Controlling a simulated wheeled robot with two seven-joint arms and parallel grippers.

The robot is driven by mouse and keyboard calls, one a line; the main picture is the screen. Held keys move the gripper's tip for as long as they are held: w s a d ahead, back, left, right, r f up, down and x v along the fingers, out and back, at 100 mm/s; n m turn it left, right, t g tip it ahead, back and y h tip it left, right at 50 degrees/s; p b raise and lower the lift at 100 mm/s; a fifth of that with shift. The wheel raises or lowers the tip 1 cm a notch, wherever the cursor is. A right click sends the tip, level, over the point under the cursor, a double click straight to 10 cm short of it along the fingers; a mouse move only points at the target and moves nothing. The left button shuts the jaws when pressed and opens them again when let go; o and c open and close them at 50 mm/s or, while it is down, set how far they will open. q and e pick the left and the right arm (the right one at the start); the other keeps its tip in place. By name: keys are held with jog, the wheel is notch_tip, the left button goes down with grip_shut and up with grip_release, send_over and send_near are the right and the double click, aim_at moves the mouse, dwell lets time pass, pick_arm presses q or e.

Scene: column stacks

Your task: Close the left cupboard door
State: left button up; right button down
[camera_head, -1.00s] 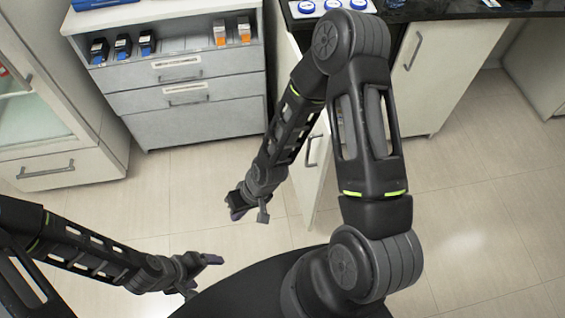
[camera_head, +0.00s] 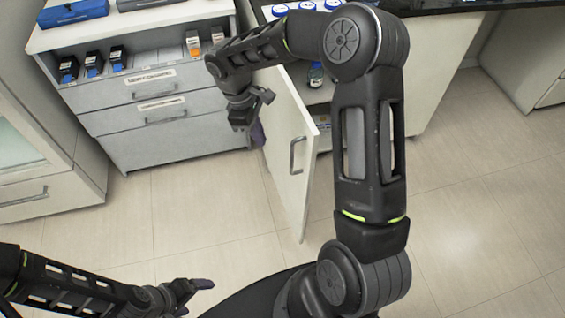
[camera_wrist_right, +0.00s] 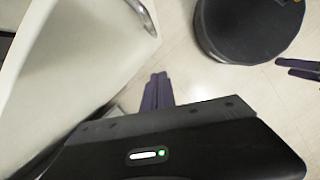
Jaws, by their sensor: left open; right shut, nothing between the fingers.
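The left cupboard door (camera_head: 282,125) is white and stands open, swung out from the cupboard under the dark counter. Its grey bar handle (camera_head: 296,155) is near the free edge, on the face towards the drawers. My right gripper (camera_head: 258,136) is shut and empty, to the left of the door near its hinge side. In the right wrist view, its purple fingers (camera_wrist_right: 158,90) are together and the door (camera_wrist_right: 75,65) fills the left side. Contact with the door cannot be told. My left gripper (camera_head: 203,285) is open and empty, low over the floor at the front left.
A grey drawer unit (camera_head: 150,110) with small boxes stands just left of the cupboard and near my right gripper. A bottle (camera_head: 316,75) is inside the open cupboard. The tiled floor (camera_head: 190,215) in front is clear.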

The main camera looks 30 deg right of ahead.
jog(key=shift+f, duration=0.1)
jog(key=s+d+f+p, duration=0.2)
jog(key=s+d+f, duration=0.2)
jog(key=f, duration=0.5)
jog(key=shift+s+f, duration=0.35)
jog(key=shift+s, duration=0.1)
jog(key=shift+d, duration=0.15)
